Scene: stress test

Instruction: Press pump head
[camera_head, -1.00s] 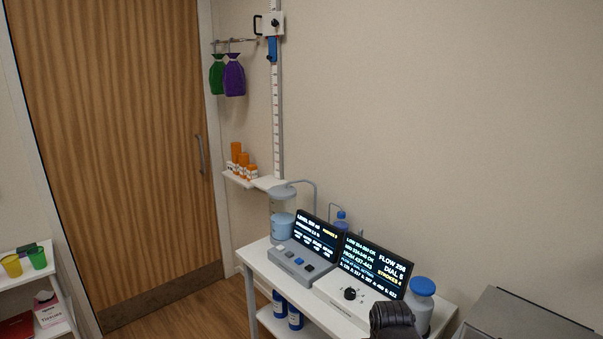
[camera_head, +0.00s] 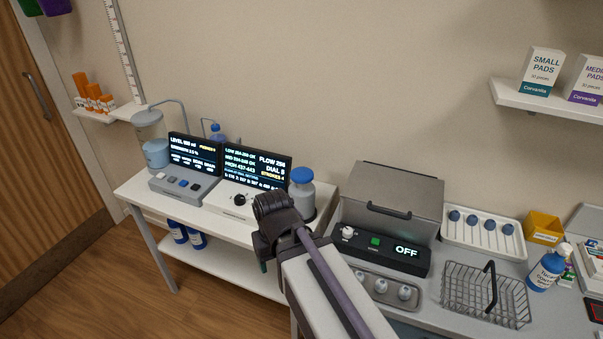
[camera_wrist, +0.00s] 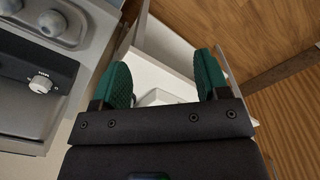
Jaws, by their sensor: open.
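A white-and-blue bottle (camera_head: 547,268) with a pump-like top (camera_head: 564,249) stands on the counter at the far right of the head view. Its top is small, so the nozzle's exact shape is hard to tell. My gripper (camera_wrist: 162,62) is open and empty, its two green fingers spread apart in the wrist view. In the head view my dark wrist is in front of the white table, far to the left of the bottle, and mostly hides the fingers. The bottle is not in the wrist view.
A grey box (camera_head: 392,200) with an OFF display, a tray with small knobs (camera_head: 382,286) and a wire basket (camera_head: 487,296) lie between my arm and the bottle. A yellow bin (camera_head: 543,228) is behind the bottle. Screens (camera_head: 256,167) stand on the white table (camera_head: 140,192).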

